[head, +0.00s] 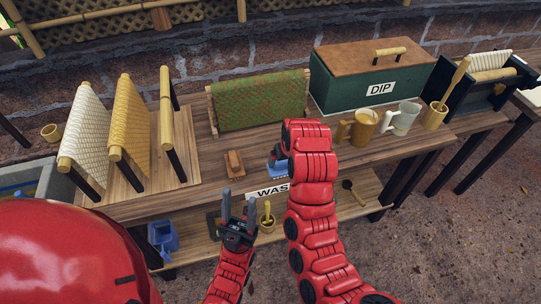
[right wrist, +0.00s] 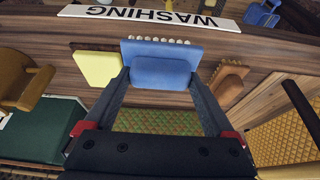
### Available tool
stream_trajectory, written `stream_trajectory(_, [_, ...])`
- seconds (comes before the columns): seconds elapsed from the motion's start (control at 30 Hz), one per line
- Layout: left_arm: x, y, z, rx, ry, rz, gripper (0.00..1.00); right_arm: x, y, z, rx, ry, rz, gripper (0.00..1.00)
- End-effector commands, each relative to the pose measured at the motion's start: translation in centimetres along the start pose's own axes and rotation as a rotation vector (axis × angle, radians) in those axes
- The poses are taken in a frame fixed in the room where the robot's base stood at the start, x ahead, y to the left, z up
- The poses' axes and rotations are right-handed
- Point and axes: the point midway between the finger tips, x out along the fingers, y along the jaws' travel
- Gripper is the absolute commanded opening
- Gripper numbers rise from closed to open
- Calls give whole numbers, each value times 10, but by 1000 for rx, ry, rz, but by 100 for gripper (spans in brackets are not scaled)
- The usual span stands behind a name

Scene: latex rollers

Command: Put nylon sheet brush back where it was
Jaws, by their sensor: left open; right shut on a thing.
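A blue brush (right wrist: 160,63) with a row of pale bristle tufts is between the fingers of my right gripper (right wrist: 160,90), which is shut on it. In the head view the blue brush (head: 278,164) shows partly, beside my right arm and above the table's front edge, near the WASHING sign (head: 270,190). I cannot tell if it touches the table. A brown wooden brush (head: 234,163) lies on the table to its left. My left gripper (head: 239,204) is open and empty in front of the table edge.
Sheet racks (head: 130,120) stand at left, and a green mottled sheet (head: 260,100) hangs behind. A green DIP box (head: 370,80), mugs (head: 364,127) and a roller press (head: 490,75) stand at right. A yellow block (right wrist: 97,67) lies beside the brush. A lower shelf holds several items.

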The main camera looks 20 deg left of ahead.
Motion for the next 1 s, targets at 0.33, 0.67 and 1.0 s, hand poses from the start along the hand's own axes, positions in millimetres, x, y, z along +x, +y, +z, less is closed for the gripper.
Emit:
stream_trajectory(0.33, [16,-1,-3,0,0,0,50,19,-12,-47,-1,1,3,13])
stream_trajectory(0.67, [22,-1,-4,0,0,0,50,34,-20,-69,-1,3,2,13])
stream_trajectory(1.0, [38,-2,-6,0,0,0,50,54,-21,-64,2,-5,1,13])
